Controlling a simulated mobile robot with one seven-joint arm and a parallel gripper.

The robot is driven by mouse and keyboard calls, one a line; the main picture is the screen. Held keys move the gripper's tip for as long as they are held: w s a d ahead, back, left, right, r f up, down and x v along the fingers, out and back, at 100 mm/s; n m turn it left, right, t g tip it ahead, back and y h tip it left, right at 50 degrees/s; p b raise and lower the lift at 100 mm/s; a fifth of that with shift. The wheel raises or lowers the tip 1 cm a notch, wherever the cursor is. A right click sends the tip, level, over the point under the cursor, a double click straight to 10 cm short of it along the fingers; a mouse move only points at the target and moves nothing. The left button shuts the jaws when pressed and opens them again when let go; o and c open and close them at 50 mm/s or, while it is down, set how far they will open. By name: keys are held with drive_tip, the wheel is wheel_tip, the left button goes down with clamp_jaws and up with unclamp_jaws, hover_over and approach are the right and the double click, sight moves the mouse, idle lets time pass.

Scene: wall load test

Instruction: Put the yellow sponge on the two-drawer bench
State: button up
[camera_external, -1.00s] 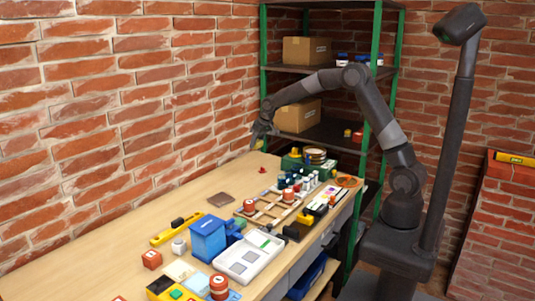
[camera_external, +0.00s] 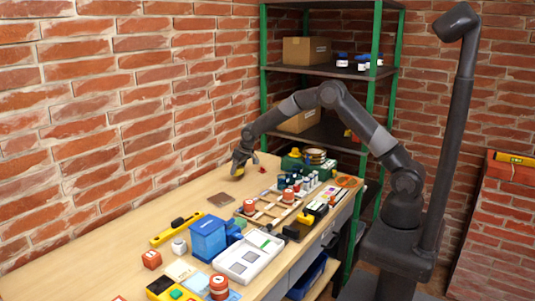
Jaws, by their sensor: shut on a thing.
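The two-drawer bench (camera_external: 120,252) is a long wooden-topped workbench along the brick wall, with grey drawer fronts (camera_external: 308,258) on its right side. My gripper (camera_external: 238,170) is over the far part of the bench top, close to the wall. It is shut on the yellow sponge (camera_external: 238,173), which shows as a small yellow patch below the fingers. The sponge is at or just above the wood; I cannot tell whether it touches. Most of it is hidden by the gripper.
A brown square pad (camera_external: 221,200) lies in front of the gripper, and a small red piece (camera_external: 263,169) is to its right. A wooden divided tray (camera_external: 268,212), blue box (camera_external: 208,238) and white tray (camera_external: 249,257) crowd the right side. The wall side is mostly bare.

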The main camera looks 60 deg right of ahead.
sight(237, 184)
drive_tip(key=shift+w+a+f, duration=0.2)
drive_tip(key=shift+a+f, duration=0.2)
drive_tip(key=shift+a, duration=0.1)
drive_tip(key=shift+f, duration=1.95)
drive_tip(key=shift+f, duration=0.15)
drive_tip(key=o, duration=1)
